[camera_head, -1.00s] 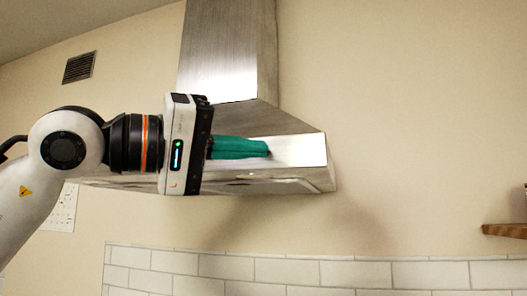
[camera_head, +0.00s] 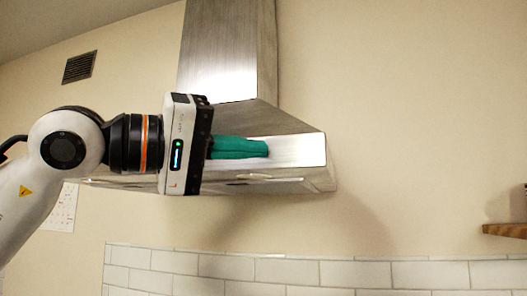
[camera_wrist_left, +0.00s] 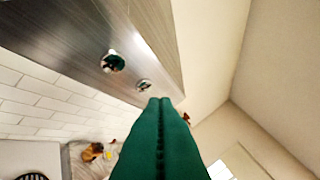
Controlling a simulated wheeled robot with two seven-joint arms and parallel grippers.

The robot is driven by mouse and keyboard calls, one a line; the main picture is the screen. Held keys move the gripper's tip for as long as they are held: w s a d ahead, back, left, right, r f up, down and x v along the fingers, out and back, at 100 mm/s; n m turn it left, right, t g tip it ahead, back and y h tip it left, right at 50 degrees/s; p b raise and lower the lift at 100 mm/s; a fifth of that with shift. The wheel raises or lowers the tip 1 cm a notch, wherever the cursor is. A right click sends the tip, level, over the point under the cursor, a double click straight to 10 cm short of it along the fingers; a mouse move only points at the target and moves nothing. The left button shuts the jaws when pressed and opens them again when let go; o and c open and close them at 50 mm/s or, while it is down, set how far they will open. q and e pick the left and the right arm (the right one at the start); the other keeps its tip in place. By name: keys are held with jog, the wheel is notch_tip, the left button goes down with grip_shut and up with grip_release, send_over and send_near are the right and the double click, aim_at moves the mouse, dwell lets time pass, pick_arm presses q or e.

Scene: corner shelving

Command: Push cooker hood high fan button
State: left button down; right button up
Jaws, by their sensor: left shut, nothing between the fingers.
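The steel cooker hood (camera_head: 300,150) hangs on the wall, its sloped top and front edge partly hidden behind my left arm. My left gripper (camera_head: 266,149) has green fingers, shut and empty, in front of the hood's front. In the left wrist view the gripper (camera_wrist_left: 160,102) points along the hood's brushed underside or front face (camera_wrist_left: 85,35). Two round shiny fittings show on that face, one larger (camera_wrist_left: 112,62) and one smaller (camera_wrist_left: 143,85) nearer the fingertips. I cannot tell a high fan button apart, nor whether the fingertips touch the hood. My right gripper is not in view.
White wall tiles (camera_head: 330,273) run below the hood. A wooden shelf (camera_head: 506,230) juts in at the right. A vent grille (camera_head: 79,67) is on the wall at upper left. The wall right of the hood is clear.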

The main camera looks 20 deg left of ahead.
pick_arm(q)
jog(key=shift+w, duration=0.1)
dwell(0.3)
jog(key=shift+w, duration=0.4)
jog(key=shift+w, duration=0.15)
dwell(0.4)
jog(key=shift+s, duration=0.7)
jog(key=s+b, duration=0.1)
jog(key=s, duration=0.5)
